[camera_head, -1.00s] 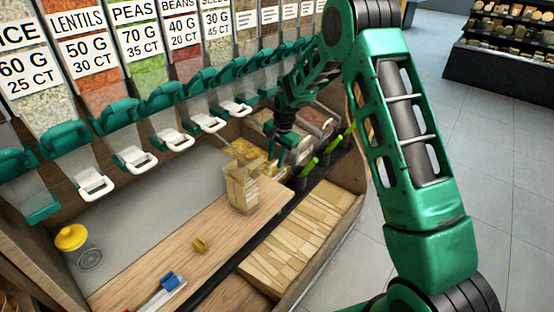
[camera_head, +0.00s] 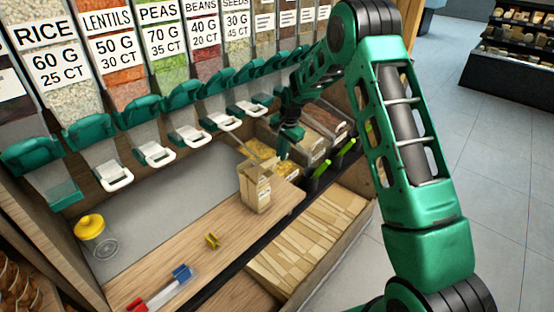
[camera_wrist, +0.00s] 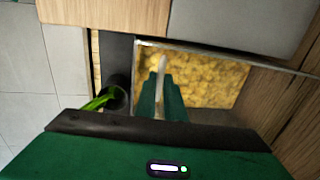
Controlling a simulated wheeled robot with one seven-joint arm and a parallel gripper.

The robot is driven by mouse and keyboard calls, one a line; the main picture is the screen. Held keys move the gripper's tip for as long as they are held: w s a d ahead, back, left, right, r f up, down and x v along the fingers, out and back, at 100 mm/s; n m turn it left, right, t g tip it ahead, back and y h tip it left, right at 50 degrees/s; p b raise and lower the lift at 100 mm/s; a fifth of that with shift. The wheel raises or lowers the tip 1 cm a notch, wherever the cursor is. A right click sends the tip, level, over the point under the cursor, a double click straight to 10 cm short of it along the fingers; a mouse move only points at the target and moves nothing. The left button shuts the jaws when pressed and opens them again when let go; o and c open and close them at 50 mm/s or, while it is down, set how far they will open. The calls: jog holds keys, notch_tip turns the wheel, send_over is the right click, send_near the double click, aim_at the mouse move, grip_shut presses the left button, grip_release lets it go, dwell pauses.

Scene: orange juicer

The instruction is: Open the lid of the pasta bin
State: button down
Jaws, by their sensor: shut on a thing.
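The pasta bin (camera_wrist: 215,82) holds yellow pasta and fills the upper middle of the wrist view, with a thin pale rim along its far side. My gripper (camera_wrist: 160,84) points down over the bin's left part. Its two green fingers are shut on a narrow pale handle (camera_wrist: 161,66) that sticks out past the fingertips. I cannot tell whether the clear lid is raised. In the head view, my gripper (camera_head: 283,154) is over the yellow-filled bins at the counter's back, partly hiding them, and its fingertips are hard to make out.
A cardboard box (camera_head: 257,187) stands on the wooden counter (camera_head: 200,262), left of the bins. Dark holders with green handles (camera_head: 343,152) are right of my gripper. Dispensers with white handles (camera_head: 154,154) line the back. A yellow-lidded jar (camera_head: 92,231) stands at left.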

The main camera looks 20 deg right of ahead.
jog(key=shift+w, duration=0.1)
jog(key=c, duration=1.8)
grip_release()
jog(key=shift+c, duration=0.2)
